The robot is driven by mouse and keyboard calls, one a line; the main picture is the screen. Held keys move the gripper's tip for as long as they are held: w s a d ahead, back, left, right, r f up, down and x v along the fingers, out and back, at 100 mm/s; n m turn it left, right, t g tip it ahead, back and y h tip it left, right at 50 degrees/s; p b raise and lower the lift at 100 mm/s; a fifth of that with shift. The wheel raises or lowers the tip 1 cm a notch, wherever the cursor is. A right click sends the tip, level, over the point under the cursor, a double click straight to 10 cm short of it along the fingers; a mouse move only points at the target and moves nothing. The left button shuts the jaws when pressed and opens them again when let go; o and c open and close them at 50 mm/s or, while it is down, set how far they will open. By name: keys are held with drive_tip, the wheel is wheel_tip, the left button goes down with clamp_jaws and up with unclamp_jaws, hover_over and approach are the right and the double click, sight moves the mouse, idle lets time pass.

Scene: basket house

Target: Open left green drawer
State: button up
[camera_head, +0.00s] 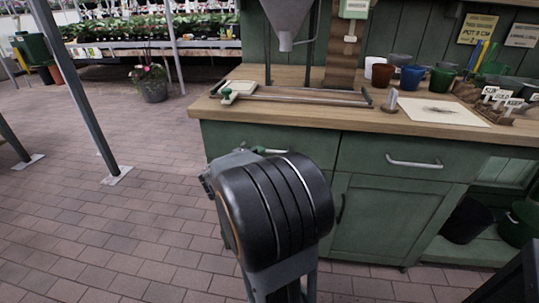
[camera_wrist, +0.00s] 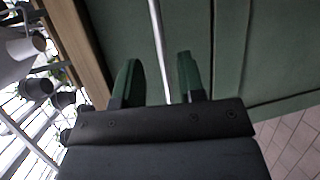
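The left green drawer (camera_head: 315,146) is under the wooden worktop, mostly hidden behind my arm in the head view; what shows of it looks closed. Its green front (camera_wrist: 185,25) fills the middle of the wrist view. Its pale metal bar handle (camera_wrist: 157,40) runs from the top edge down between my fingers. My gripper (camera_wrist: 157,72) is open, with one green-padded finger on each side of the bar. Gaps show between the bar and both fingers, so it is not clamped. In the head view my arm hides most of the gripper.
The right drawer (camera_head: 413,161) is closed, above a cupboard door (camera_head: 375,215). The worktop (camera_head: 350,116) holds pots (camera_head: 411,78), a paper sheet (camera_head: 443,110) and a press-like tool (camera_head: 290,95). Brick floor (camera_head: 120,215) to the left is largely clear, apart from a metal post (camera_head: 85,90).

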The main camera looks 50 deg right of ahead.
sight(269, 151)
drive_tip(key=shift+b+x, duration=0.5)
drive_tip(key=shift+x, duration=2.7)
drive_tip(key=shift+c, duration=0.5)
clamp_jaws()
